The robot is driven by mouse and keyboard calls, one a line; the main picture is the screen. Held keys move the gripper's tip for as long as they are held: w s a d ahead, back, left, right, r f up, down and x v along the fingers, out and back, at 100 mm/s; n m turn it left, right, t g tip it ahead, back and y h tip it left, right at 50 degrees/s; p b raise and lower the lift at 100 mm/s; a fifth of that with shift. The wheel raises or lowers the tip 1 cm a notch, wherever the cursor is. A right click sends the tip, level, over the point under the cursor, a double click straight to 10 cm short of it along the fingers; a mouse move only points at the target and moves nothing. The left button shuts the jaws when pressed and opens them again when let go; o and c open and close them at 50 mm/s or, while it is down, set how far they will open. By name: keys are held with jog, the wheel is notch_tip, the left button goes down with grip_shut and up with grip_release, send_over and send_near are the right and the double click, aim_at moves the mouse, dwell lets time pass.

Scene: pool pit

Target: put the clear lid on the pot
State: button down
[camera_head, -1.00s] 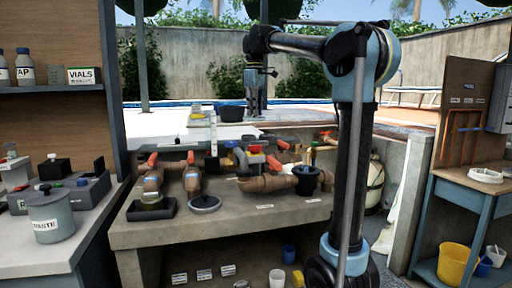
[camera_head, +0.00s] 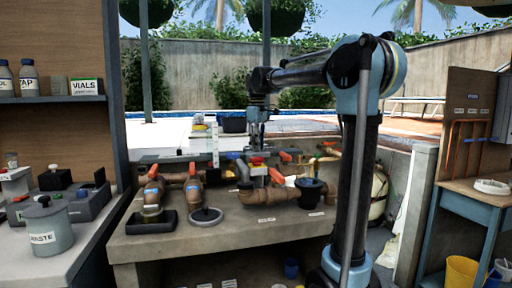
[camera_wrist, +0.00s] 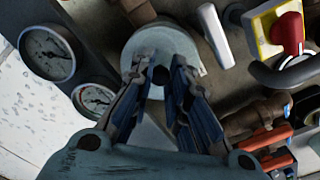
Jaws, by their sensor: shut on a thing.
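In the wrist view my gripper (camera_wrist: 160,83) is shut on the dark knob of a round, pale, see-through lid (camera_wrist: 186,45). The lid's disc shows beyond the fingertips, partly covered by them. In the head view my gripper (camera_head: 257,146) points down over the back of the bench, behind the yellow and red switch; the lid is too small to make out there. A black pot (camera_head: 311,190) with a wide rim stands on the bench at the right end of the brown pipes, to the right of my gripper and nearer the camera.
The bench (camera_head: 240,232) carries brown pipes with red-orange handles, a black tray (camera_head: 152,223) and a grey round disc (camera_head: 206,216). Clear bench lies in front.

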jog(key=shift+f, duration=0.5)
jog(key=c, duration=1.6)
grip_release()
jog(key=shift+o, duration=0.2)
notch_tip(320, 180, up, 13)
jog(key=shift+f, duration=0.1)
